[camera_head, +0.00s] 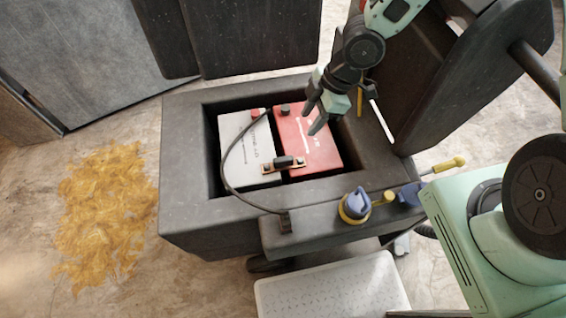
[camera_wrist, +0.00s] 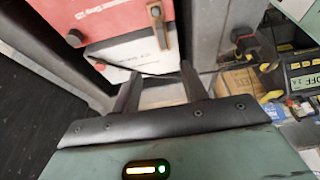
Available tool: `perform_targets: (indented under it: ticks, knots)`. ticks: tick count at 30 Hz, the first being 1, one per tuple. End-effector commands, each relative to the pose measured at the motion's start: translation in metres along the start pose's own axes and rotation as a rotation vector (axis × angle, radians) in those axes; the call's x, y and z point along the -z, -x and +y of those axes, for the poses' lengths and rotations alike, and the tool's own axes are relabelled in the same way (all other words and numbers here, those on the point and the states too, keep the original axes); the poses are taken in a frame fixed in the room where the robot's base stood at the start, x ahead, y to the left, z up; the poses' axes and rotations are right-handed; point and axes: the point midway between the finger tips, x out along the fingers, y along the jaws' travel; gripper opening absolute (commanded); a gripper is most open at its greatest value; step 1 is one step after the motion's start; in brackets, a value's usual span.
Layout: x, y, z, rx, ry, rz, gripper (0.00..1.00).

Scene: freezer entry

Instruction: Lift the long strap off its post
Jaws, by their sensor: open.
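My gripper (camera_head: 314,115) is open and empty above the red battery, right of the strap. In the wrist view its fingers (camera_wrist: 160,88) are apart with nothing between them. I cannot clearly make out the strap there.
The batteries sit in a dark box (camera_head: 185,150) with thick walls. Tall dark panels stand behind it and at right. A pale step (camera_head: 330,292) is below. Straw-coloured litter (camera_head: 105,210) covers floor at left.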

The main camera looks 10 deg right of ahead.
Motion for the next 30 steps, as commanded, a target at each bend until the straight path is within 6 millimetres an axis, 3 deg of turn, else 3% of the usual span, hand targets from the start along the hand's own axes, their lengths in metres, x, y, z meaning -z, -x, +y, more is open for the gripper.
perform_targets:
  ticks: [5,18,30]
  knots:
    - [-0.001,-0.023,0.001,0.002,0.018,0.018,0.44]
    - [0.001,-0.105,0.000,0.002,0.017,0.015,0.44]
    - [0.002,-0.139,-0.002,0.003,0.016,0.014,0.44]
